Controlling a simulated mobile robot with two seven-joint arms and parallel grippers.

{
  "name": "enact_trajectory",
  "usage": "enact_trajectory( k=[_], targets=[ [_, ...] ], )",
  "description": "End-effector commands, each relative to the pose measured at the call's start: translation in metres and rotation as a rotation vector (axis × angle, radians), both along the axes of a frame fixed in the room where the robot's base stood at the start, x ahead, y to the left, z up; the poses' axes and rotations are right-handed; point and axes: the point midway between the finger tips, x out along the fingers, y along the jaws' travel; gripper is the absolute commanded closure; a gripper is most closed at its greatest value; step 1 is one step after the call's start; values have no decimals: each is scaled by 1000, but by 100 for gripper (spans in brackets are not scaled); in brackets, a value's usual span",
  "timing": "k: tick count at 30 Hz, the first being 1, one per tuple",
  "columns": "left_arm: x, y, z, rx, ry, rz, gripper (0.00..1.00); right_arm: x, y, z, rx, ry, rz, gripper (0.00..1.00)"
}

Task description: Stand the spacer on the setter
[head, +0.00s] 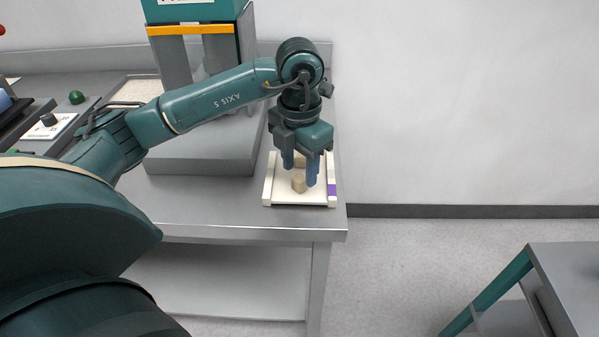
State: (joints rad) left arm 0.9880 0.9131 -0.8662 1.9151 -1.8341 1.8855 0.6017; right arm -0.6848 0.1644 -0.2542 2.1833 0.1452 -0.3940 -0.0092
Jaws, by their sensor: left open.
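The setter (285,198) is a cream-white plate with raised side edges, lying near the right end of the grey bench. A small beige block (299,184), which looks like the spacer, stands on the setter towards its front. Another beige piece (300,161) shows further back on the setter, partly hidden by my gripper, so I cannot tell its shape. My left gripper (300,175) points down over the setter with its blue fingers apart, close to the front block. Nothing is visibly held between the fingers. My right gripper is not in view.
A grey press-like machine (200,145) with a teal top stands left of the setter. A control panel (50,125) and a pale-filled tray (140,90) are at the left. Another table (575,280) stands at the lower right.

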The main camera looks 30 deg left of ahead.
Motion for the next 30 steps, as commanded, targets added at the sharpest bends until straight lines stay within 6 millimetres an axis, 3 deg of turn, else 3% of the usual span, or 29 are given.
enact_trajectory(
  k=[9,12,18,30],
  targets=[
    [1,0,79,0,-5,-1,54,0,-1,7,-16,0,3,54],
    [0,0,94,0,-3,-1,54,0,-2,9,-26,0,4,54],
    [0,0,107,1,0,0,54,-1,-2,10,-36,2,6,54],
    [0,0,107,0,1,-1,54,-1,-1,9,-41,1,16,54]
  ],
)
